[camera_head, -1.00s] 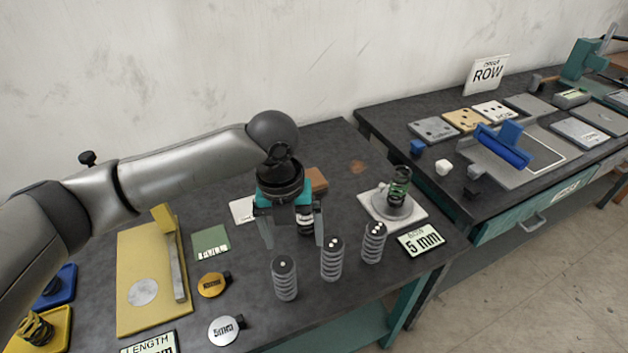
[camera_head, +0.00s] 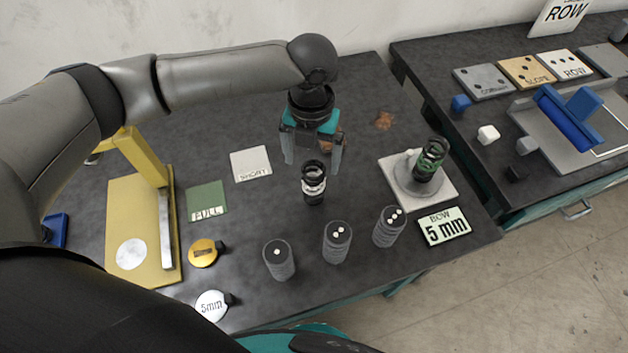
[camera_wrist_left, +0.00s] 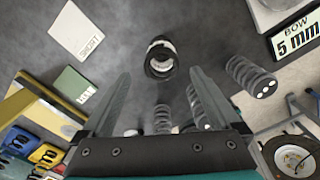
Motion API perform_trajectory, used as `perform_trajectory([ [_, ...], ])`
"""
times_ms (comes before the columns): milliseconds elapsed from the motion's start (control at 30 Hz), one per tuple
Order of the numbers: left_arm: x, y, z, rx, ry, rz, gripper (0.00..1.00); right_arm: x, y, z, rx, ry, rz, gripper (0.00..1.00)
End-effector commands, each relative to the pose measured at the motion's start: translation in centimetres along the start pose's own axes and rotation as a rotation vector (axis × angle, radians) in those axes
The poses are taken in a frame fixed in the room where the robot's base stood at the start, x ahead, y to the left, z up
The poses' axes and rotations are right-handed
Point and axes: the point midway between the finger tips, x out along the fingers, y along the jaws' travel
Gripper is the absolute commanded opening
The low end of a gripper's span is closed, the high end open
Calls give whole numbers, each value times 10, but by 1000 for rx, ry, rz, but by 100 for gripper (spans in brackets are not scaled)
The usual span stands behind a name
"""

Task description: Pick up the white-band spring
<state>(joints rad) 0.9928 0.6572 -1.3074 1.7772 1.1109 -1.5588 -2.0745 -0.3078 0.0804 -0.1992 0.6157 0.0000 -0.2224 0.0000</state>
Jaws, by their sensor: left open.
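The white-band spring (camera_head: 314,184) is a black coil with a white band and stands upright on the dark table. It also shows in the left wrist view (camera_wrist_left: 161,57), beyond the fingertips and between their lines. My left gripper (camera_head: 312,168) is open and empty, pointing down just above and behind the spring in the head view. Its two fingers also show in the left wrist view (camera_wrist_left: 160,82). The gripper does not visibly touch the spring. My right gripper is not in view.
Three grey springs with white dots, one of them the left one (camera_head: 279,260), stand in front. A green spring (camera_head: 429,160) stands on a round base at right, beside a "BOW 5 mm" sign (camera_head: 445,226). A yellow press (camera_head: 120,215) and cards lie left.

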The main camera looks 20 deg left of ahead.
Motion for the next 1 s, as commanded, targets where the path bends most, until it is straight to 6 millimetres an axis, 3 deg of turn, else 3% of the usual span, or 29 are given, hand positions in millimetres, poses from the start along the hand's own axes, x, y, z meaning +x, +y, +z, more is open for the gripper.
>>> perform_trajectory([
  [100, 20, -1, 0, 0, 1, -1, 96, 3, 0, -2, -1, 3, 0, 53],
  [367, 39, -1, 0, -1, 0, 0, 96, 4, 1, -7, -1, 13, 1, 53],
  [633, 77, -3, 0, -1, 0, 0, 96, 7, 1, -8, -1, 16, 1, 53],
  [933, 83, -3, 0, 1, -2, 0, 96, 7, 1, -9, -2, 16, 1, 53],
  [1000, 82, -3, 0, 1, -2, 0, 91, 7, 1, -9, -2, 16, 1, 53],
])
